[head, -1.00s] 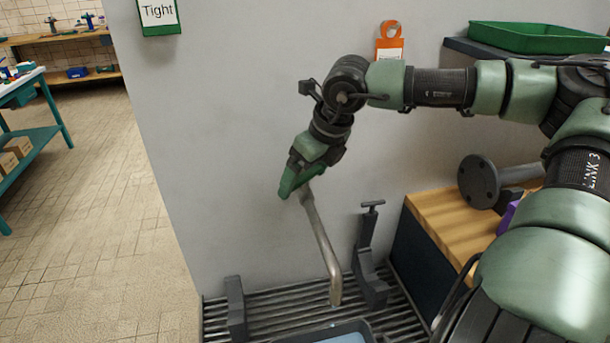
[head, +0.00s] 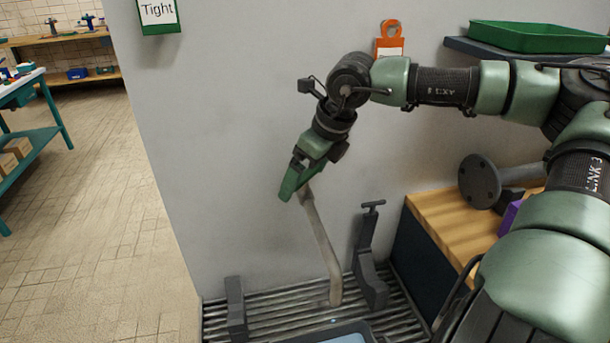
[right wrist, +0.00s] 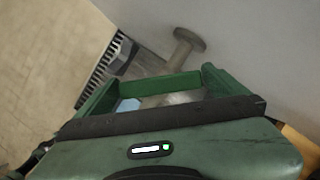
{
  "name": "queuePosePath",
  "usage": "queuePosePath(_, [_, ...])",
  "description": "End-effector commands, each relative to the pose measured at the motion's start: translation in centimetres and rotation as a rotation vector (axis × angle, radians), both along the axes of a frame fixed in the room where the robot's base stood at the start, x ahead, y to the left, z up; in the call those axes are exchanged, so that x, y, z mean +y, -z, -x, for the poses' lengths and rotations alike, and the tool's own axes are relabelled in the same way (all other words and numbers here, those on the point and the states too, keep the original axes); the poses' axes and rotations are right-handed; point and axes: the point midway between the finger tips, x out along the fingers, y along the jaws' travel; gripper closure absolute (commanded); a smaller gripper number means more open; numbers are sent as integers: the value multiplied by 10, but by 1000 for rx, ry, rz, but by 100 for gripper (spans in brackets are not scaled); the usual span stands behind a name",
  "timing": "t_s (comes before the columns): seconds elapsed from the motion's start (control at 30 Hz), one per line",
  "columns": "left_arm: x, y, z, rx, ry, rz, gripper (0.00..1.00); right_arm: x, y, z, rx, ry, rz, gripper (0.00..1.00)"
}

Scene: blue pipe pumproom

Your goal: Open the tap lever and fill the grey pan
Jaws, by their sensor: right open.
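The metal tap spout (head: 323,245) slants down from the wall over the grating. The grey pan (head: 364,327) is under its mouth, cut off by the bottom edge, with pale blue water inside. A small bluish spot shows under the spout mouth; I cannot tell if water runs. My right gripper (head: 289,189) is open at the top of the spout. In the right wrist view, the tap's round wall flange (right wrist: 187,38) and pipe show beyond the fingers. A green bar (right wrist: 150,92) crosses between them; I cannot tell if it is the lever. My left gripper is out of view.
A slatted grating (head: 285,312) bears a dark block (head: 235,308) on the left and a clamp-like stand (head: 368,262) on the right. A wooden worktop (head: 440,215) with a flanged pipe (head: 480,180) stands right. Open floor (head: 110,220) lies left.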

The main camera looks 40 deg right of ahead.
Motion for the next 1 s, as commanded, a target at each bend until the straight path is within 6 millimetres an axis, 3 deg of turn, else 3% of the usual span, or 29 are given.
queuePosePath(0.5, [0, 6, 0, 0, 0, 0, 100, -6, -66, 26, -3, 0, 2, 0])
queuePosePath(0.87, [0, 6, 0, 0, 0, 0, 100, -6, -70, 28, -1, -1, 0, 0])
queuePosePath(1.0, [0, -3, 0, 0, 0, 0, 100, -6, -79, 28, -1, -1, 0, 0])
